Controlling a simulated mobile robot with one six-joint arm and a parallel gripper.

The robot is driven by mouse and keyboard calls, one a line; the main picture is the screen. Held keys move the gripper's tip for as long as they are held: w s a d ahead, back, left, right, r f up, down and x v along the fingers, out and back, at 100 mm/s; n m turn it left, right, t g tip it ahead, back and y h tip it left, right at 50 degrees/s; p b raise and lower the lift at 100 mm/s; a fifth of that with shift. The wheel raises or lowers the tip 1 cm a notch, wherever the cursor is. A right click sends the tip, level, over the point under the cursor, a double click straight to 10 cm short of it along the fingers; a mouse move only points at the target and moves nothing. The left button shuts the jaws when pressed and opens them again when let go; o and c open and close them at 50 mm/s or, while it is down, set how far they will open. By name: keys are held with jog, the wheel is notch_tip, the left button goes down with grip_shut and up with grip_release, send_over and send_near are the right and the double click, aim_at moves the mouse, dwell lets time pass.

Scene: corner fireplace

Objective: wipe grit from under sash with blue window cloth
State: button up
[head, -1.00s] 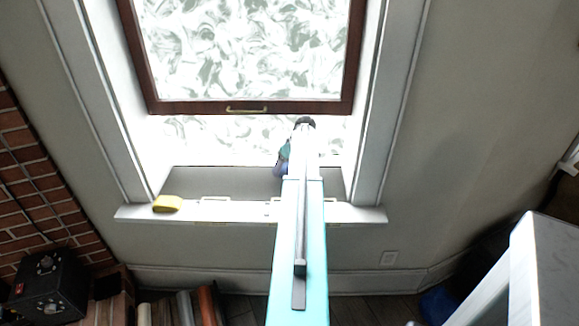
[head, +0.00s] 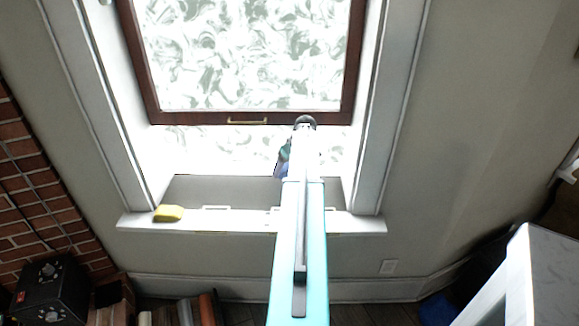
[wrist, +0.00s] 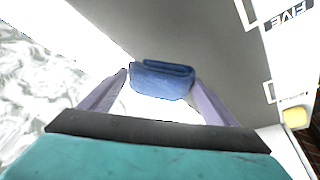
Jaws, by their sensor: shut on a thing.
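The blue window cloth (wrist: 162,82) is a folded pad held between the two pale purple fingers of my gripper (wrist: 160,77) in the wrist view. In the head view my gripper (head: 284,158) is mostly hidden behind my arm, in the gap below the raised sash. The brown-framed sash (head: 250,118) has frosted glass and a brass pull. Below it is a grey strip (head: 225,190) at the back of the white sill (head: 250,222). It also shows as a grey surface beyond the cloth in the wrist view (wrist: 190,35). I cannot make out any grit, or whether the cloth touches the surface.
A yellow object (head: 168,213) sits at the sill's left end. White window casings stand at both sides. A brick wall (head: 35,190), a black box with knobs (head: 50,290) and several books are at lower left. A white-topped stand (head: 550,270) is at lower right.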

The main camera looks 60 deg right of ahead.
jog(key=shift+r, duration=0.1)
jog(key=shift+r+p, duration=0.7)
jog(key=shift+r, duration=0.75)
